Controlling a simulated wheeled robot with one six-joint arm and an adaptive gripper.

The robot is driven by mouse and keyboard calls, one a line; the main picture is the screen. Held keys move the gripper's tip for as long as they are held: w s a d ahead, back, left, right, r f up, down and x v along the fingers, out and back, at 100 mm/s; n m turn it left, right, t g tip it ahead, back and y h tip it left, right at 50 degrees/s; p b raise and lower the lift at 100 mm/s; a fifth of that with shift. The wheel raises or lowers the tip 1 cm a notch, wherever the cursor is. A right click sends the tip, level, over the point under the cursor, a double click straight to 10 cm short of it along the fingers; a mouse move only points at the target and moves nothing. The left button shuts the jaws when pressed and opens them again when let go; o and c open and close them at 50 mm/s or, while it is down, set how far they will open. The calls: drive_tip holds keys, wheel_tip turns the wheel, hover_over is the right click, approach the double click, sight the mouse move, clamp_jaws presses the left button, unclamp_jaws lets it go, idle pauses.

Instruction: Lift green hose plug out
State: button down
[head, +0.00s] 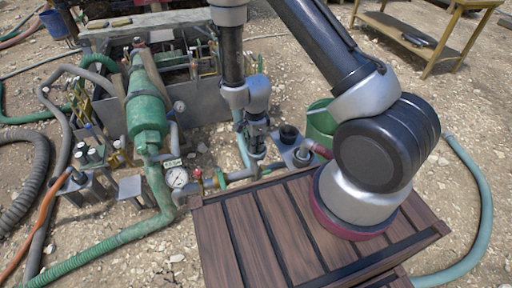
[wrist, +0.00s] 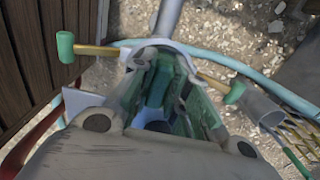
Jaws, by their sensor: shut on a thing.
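The green hose plug (wrist: 157,85) shows in the wrist view inside a pale round coupling. The coupling has brass arms with green tips, one to the left (wrist: 65,47) and one to the right (wrist: 235,93). My gripper (wrist: 160,103) points down into the coupling and is shut on the plug, its grey body covering the lower part of the view. In the head view my gripper (head: 256,150) hangs low beyond the wooden deck, beside a pale blue hose. The plug is hidden there behind my gripper. I cannot tell how deep the plug sits.
A dark plank deck (head: 230,235) lies in front. A green pump body (head: 147,105) and pressure gauge (head: 177,178) stand to the left, with pipes and a grey tank behind. Gravel is open beyond.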

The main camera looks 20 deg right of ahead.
drive_tip(key=shift+r, duration=0.15)
wheel_tip(320, 180, up, 10)
drive_tip(key=shift+f, duration=0.1)
idle(0.3)
idle(0.3)
